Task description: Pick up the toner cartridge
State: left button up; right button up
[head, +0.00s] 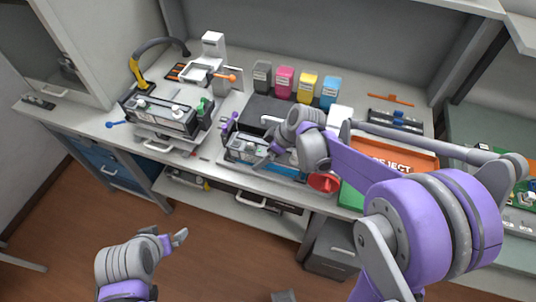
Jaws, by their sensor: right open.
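A long dark toner cartridge with pale end parts (243,152) appears to lie in a fixture on the middle of the bench, partly hidden by my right gripper. My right gripper (268,158) is open at its right part, pointing down; I cannot tell whether it touches. A similar long dark unit (160,117) with a green part sits in the left fixture. My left gripper (178,239) hangs low over the floor, in front of the bench and apart from everything; its jaw gap is unclear.
An orange reject tray (412,154) and a red funnel-like part (323,182) are at right. A yellow-and-black hose (138,72) rises at left. The floor in front is mostly clear.

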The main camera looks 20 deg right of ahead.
grip_shut()
dwell(0.4)
